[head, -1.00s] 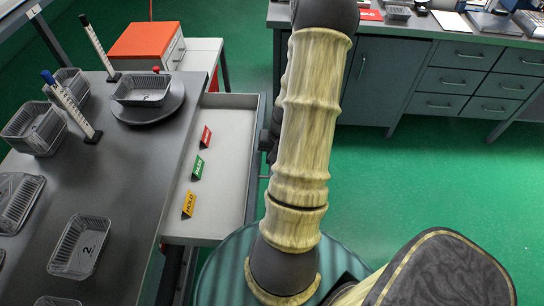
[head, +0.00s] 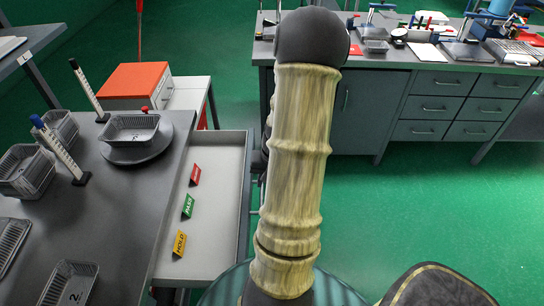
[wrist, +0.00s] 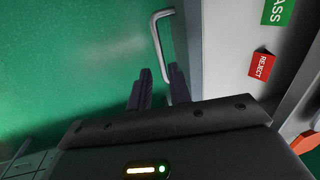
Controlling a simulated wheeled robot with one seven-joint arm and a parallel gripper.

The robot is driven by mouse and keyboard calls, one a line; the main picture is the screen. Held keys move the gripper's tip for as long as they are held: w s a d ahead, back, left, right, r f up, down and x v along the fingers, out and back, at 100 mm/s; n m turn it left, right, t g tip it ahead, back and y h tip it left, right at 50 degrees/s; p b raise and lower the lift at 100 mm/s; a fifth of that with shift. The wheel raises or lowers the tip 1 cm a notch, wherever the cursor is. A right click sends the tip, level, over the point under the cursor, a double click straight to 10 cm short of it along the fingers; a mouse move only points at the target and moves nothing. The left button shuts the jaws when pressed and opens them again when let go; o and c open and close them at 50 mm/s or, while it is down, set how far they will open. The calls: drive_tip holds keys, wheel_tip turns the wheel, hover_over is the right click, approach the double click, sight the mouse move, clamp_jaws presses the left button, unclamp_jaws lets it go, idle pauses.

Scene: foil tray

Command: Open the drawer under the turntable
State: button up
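The drawer (head: 222,160) under the turntable (head: 141,150) stands pulled out from the bench side, its light grey floor showing. It holds a red REJECT card (head: 195,174), a green PASS card (head: 188,206) and a yellow HOLD card (head: 179,243). In the wrist view, the metal bar handle (wrist: 157,34) stands on the drawer's outer front. My gripper (wrist: 160,88) has its dark fingers apart, beside the near end of the handle; I see nothing clamped between them. In the head view my arm hides most of the gripper.
The grey bench (head: 125,215) carries clear trays, including one on the turntable (head: 132,128), and upright gauges. An orange-topped cabinet (head: 138,80) stands behind. A bench with drawers (head: 440,105) is across the back right.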

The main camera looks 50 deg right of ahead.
wheel_tip(320, 180, up, 11)
drive_tip(key=s+d+p, duration=0.1)
drive_tip(key=shift+s+d+f, duration=0.15)
drive_tip(key=shift+s+f, duration=0.05)
idle(0.5)
drive_tip(key=w+a+r+n+p, duration=0.1)
drive_tip(key=a+r+n+p, duration=0.2)
drive_tip(key=a, duration=0.6)
drive_tip(key=w+a+r+n+h+p, duration=0.1)
drive_tip(key=a+r+n+p, duration=0.2)
drive_tip(key=a, duration=0.6)
drive_tip(key=w+a+r+n+t+p, duration=0.1)
drive_tip(key=w+a+r+n+p, duration=0.1)
drive_tip(key=a+r, duration=0.4)
drive_tip(key=a+n+p, duration=0.1)
drive_tip(key=a+p, duration=0.1)
drive_tip(key=a, duration=0.1)
drive_tip(key=shift+a+r+n, duration=0.3)
drive_tip(key=shift+n, duration=0.1)
drive_tip(key=shift+w, duration=0.1)
